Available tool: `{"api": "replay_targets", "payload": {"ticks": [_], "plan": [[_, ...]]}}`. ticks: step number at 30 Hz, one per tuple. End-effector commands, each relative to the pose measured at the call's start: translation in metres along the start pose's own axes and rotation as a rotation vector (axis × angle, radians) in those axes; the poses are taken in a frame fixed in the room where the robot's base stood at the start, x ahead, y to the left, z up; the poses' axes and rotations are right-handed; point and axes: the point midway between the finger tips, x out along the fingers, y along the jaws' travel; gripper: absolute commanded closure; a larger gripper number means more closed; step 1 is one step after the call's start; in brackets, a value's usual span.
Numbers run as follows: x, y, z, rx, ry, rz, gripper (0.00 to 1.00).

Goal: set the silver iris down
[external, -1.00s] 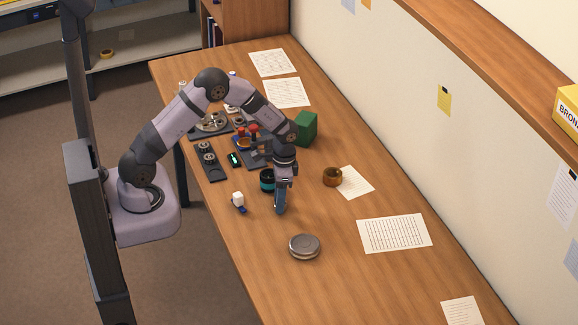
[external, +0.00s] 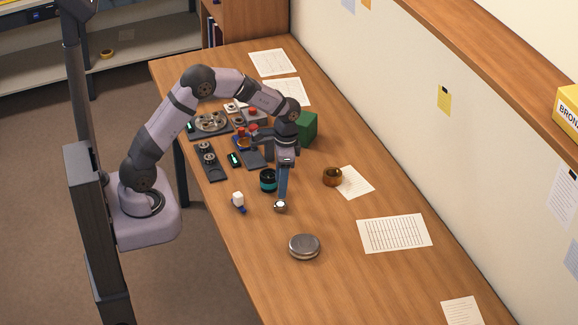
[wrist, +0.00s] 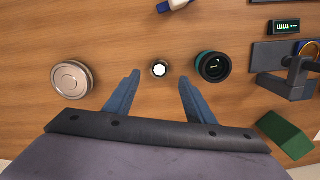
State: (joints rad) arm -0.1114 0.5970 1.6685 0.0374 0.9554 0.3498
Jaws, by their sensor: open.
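The silver iris (external: 280,207) is a small round piece with a pale centre, lying on the bare wooden table. In the wrist view the iris (wrist: 160,68) shows between and just beyond my two fingertips, apart from both. My gripper (external: 283,195) is open and empty, pointing down just above the iris. Its blue fingers (wrist: 158,78) are spread wide in the wrist view.
A black and teal lens barrel (external: 268,181) stands close beside the iris. A silver round lid (external: 304,246) lies nearer the front, and an amber ring (external: 332,177) to the right. A green block (external: 307,128) and several dark trays stand farther back. The front table is mostly clear.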

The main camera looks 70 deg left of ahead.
Motion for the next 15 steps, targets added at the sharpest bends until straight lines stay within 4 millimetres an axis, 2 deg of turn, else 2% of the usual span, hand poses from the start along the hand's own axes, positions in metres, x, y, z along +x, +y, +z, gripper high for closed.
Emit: {"api": "replay_targets", "payload": {"ticks": [6, 10, 15], "plan": [[-0.033, 0.0, -0.001, 0.0, 0.003, -0.001, 0.5], [-0.045, 0.0, -0.001, 0.0, 0.002, -0.001, 0.5], [-0.051, 0.0, 0.0, 0.0, 0.0, 0.0, 0.5]]}}
